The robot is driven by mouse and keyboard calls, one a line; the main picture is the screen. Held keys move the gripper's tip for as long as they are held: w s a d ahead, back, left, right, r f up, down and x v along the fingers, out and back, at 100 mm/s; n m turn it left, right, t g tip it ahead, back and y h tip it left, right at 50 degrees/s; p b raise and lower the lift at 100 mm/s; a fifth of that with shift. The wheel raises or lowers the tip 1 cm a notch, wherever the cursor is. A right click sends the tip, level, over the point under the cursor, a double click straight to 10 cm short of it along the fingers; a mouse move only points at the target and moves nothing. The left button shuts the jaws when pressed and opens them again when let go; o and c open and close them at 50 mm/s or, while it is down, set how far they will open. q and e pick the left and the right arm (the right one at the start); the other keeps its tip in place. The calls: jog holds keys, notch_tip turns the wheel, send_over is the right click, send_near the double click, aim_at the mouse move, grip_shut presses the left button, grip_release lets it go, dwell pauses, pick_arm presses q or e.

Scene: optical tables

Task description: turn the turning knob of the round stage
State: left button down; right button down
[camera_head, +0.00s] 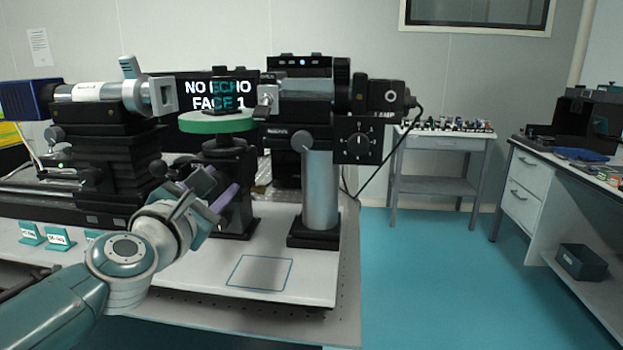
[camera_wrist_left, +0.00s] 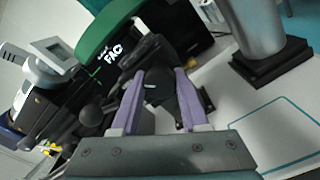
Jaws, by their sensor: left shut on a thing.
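The round stage shows as a green disc (camera_head: 216,123) on a black post in the head view, and its green edge crosses the top of the left wrist view (camera_wrist_left: 112,28). The turning knob (camera_wrist_left: 158,87), black with a pale mark, sits below the disc between my two purple fingers in the left wrist view. My left gripper (camera_head: 217,190) is shut on this knob. In the head view the gripper and wrist hide the knob. My right gripper is in neither view.
A silver post (camera_head: 320,190) on a black base stands just right of the stage and carries a black instrument. Black stage blocks (camera_head: 105,165) stand to the left. A bare outlined square (camera_head: 260,272) lies on the white board in front. A screen (camera_head: 219,92) stands behind the disc.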

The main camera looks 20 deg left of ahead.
pick_arm(q)
jog(key=m, duration=0.5)
jog(key=shift+m+p, duration=0.3)
jog(key=m, duration=0.4)
jog(key=shift+p, duration=0.3)
jog(key=m+p, duration=0.1)
jog(key=m, duration=0.4)
jog(key=shift+m, duration=0.4)
jog(key=m+p, duration=0.1)
jog(key=m, duration=1.3)
jog(key=shift+m, duration=0.3)
jog(key=m, duration=0.3)
jog(key=shift+m, duration=2.6)
